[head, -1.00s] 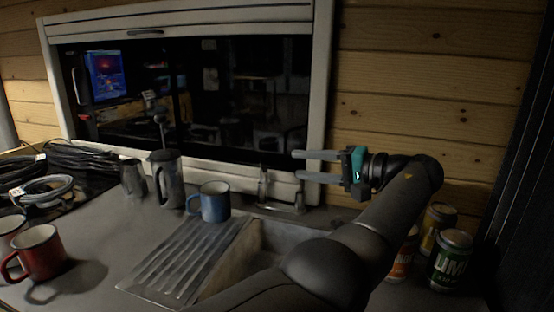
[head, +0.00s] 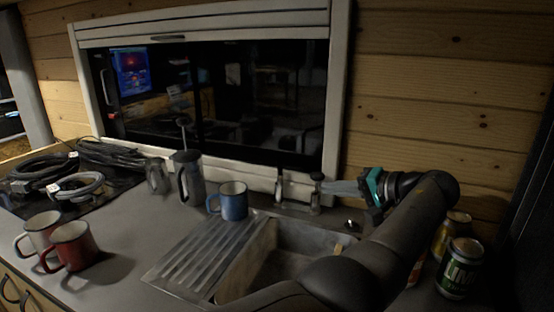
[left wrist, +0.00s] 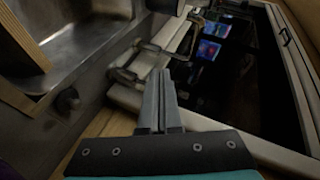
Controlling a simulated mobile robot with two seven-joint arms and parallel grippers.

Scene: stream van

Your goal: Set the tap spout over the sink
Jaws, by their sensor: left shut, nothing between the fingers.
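The metal tap (head: 316,200) stands behind the sink (head: 240,262), against the window wall. It has two short uprights, and its left upright (head: 279,188) is the slimmer one. In the left wrist view the tap (left wrist: 124,76) lies beyond and left of my fingers. I cannot clearly tell which way the spout points. My left gripper (head: 328,187) is shut and empty, with its fingertips beside the tap's right upright. I cannot tell whether they touch. In the left wrist view its fingers (left wrist: 160,88) lie together. My right gripper is not in view.
A blue mug (head: 233,203), a French press (head: 188,180) and a small jug (head: 157,177) stand left of the tap. A ribbed drainboard (head: 205,250) adjoins the sink. Red (head: 72,247) and white mugs are at left. Cans (head: 460,270) stand right of my arm.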

